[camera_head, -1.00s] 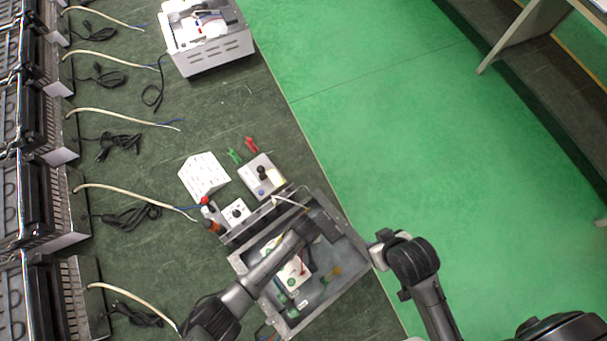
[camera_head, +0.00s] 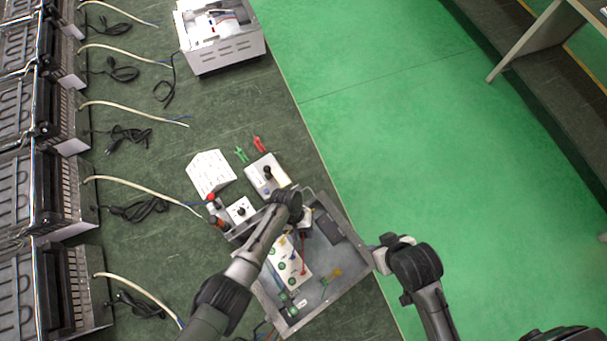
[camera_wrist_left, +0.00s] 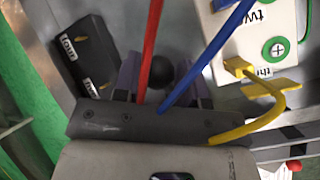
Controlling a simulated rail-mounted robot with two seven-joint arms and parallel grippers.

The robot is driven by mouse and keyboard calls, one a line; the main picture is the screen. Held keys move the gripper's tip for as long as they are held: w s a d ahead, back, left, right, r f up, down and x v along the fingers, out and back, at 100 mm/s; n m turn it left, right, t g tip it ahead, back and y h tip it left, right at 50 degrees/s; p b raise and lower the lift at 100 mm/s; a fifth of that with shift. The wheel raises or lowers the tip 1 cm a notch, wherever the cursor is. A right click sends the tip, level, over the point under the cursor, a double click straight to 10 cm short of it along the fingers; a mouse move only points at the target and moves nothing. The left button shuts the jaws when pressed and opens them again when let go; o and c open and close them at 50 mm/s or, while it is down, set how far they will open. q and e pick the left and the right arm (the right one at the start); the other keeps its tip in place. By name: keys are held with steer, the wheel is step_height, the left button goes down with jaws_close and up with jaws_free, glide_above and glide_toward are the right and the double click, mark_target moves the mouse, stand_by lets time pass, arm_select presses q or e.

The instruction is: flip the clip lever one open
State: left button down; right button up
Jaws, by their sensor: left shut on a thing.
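My left gripper (camera_head: 288,203) is over the upper left wall of the open grey metal box (camera_head: 352,272). In the left wrist view its two fingers (camera_wrist_left: 163,82) stand on either side of a round black knob (camera_wrist_left: 162,68), and it is shut on it. What the knob is fixed to is hidden. A white terminal plate (camera_head: 290,262) with green-ringed screws lies in the box; it also shows in the left wrist view (camera_wrist_left: 250,65), with partly cut-off labels. I cannot make out which part is clip lever one. My right gripper (camera_head: 383,253) is beside the box's right wall; its jaws are unclear.
Red (camera_wrist_left: 150,45), blue (camera_wrist_left: 205,60) and yellow (camera_wrist_left: 255,120) wires cross near my left fingers. A black block (camera_wrist_left: 88,55) sits in the box. A white unit with a black knob (camera_head: 266,172) and a folded white card (camera_head: 210,173) stand behind.

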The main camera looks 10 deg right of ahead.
arm_select(q)
steer(key=shift+w+r+g, duration=0.1)
steer(key=shift+g, duration=0.2)
steer(key=c, duration=0.7)
jaws_free()
steer(key=p+v, duration=0.1)
steer(key=v, duration=1.3)
steer(key=shift+a, duration=0.15)
